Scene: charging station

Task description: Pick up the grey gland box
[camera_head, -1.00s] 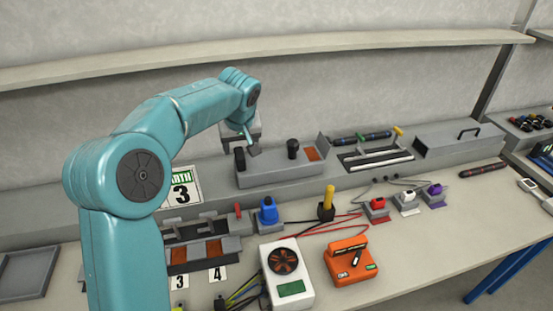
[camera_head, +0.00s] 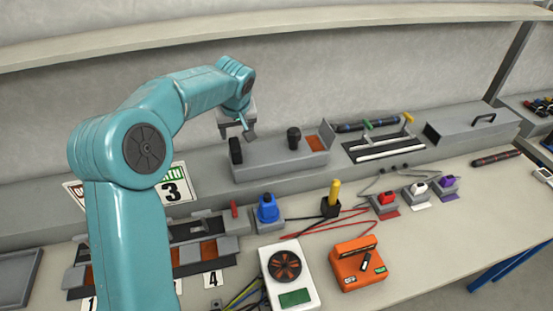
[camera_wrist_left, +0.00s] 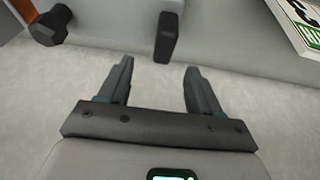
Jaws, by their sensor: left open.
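The grey gland box (camera_head: 282,163) is a long low block on the raised grey ledge at the back of the bench. A black gland (camera_head: 236,151) stands at its left end and another black gland (camera_head: 293,138) farther right. My left gripper (camera_head: 246,130) is open and empty, just above and behind the box's left end. In the left wrist view the open fingers (camera_wrist_left: 157,66) point toward the grey box (camera_wrist_left: 110,18), with one black gland (camera_wrist_left: 165,38) just beyond the gap between them. The other gland (camera_wrist_left: 48,27) shows at the left. My right gripper is not in view.
White number signs (camera_head: 172,184) stand left of the box. A tool tray (camera_head: 383,143) and a grey lidded box with a handle (camera_head: 474,128) are to its right. In front are a blue plug (camera_head: 267,208), a white meter (camera_head: 289,273) and an orange device (camera_head: 357,262).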

